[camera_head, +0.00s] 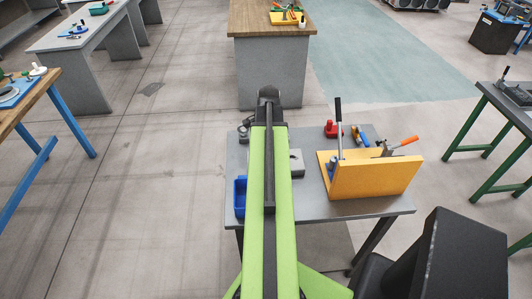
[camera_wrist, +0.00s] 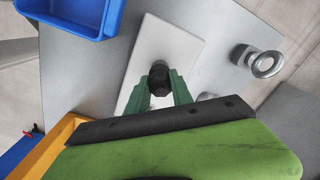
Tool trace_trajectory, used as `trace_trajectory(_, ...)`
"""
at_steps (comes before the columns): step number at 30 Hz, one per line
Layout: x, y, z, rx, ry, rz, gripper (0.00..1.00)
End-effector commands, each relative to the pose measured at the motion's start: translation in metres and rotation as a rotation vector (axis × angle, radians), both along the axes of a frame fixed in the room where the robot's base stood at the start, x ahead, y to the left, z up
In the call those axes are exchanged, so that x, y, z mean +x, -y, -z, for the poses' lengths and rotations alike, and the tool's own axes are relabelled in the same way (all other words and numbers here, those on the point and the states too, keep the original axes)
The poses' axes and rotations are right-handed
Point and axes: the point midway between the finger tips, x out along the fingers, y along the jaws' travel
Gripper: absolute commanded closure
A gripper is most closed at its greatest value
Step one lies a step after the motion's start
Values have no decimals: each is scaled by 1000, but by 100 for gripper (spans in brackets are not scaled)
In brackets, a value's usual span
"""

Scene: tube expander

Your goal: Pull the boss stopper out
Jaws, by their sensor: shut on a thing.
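The boss stopper appears as a black round knob (camera_wrist: 158,74) in the wrist view. It stands over a pale flat block (camera_wrist: 172,38) on the grey table. My gripper (camera_wrist: 160,86) has its two green fingers closed on the sides of the knob. The fingers and the green and black wrist hide the near part of the block, so I cannot tell how deep the stopper sits. In the head view my green arm covers the stopper and the gripper; part of the block (camera_head: 297,162) shows right of the arm.
A blue bin (camera_wrist: 72,14) stands beside the block, also in the head view (camera_head: 240,196). A metal ring-shaped part (camera_wrist: 264,63) lies on the other side. A yellow fixture (camera_head: 378,178) with an upright lever stands at the table's right, with a red part (camera_head: 332,129) behind.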

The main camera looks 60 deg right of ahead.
Motion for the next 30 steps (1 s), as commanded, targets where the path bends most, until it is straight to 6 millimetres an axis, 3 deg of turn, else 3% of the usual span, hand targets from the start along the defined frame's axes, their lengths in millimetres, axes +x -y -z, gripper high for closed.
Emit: trace_trajectory(30, 0, 0, -13, 0, 0, 0, 100)
